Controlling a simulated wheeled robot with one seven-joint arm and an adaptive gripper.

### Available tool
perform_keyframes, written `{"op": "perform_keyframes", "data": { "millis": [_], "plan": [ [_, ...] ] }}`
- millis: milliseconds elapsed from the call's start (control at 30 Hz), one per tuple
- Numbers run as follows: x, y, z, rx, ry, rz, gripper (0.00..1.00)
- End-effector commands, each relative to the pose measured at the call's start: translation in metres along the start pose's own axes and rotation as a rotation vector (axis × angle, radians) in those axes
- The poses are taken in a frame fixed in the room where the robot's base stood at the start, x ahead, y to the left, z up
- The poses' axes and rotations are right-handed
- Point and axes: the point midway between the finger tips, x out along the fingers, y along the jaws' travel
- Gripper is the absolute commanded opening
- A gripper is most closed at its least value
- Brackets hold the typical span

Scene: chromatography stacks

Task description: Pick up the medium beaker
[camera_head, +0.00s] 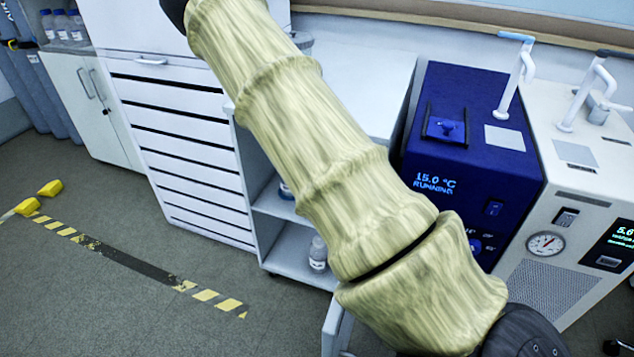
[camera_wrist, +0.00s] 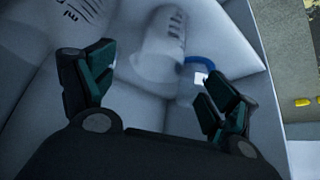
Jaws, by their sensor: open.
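In the wrist view, my gripper (camera_wrist: 155,66) is open, with its two dark green fingers spread apart and nothing held between them. A clear beaker (camera_wrist: 163,50) with dark graduation marks shows beyond the fingertips, in the gap between them. A larger-looking clear vessel with "ml" markings (camera_wrist: 62,18) is at the upper left, beyond the left finger. I cannot tell for sure which one is the medium beaker. In the head view, a greyish vessel (camera_head: 303,42) shows on the white counter, partly hidden by my arm. My gripper's fingers are not visible there.
A small bottle with a blue ring (camera_wrist: 190,88) stands close to the right finger. A blue chiller (camera_head: 480,130) and a white unit (camera_head: 580,200) stand right of the counter (camera_head: 365,75). Another bottle (camera_head: 318,256) is on the lower shelf. White drawers (camera_head: 185,140) are at left.

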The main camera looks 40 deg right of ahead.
Motion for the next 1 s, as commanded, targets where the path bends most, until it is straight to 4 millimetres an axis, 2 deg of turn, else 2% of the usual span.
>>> {"op": "perform_keyframes", "data": {
  "millis": [100,367,700,1000],
  "plan": [
    [0.014,0.001,0.001,0.0,0.0,0.0,0.87],
    [0.026,-0.002,0.001,-0.002,0.0,-0.001,0.87],
    [0.064,-0.004,0.004,-0.006,0.0,-0.002,0.87],
    [0.073,-0.004,0.003,-0.004,0.0,-0.003,0.87]
  ]
}}
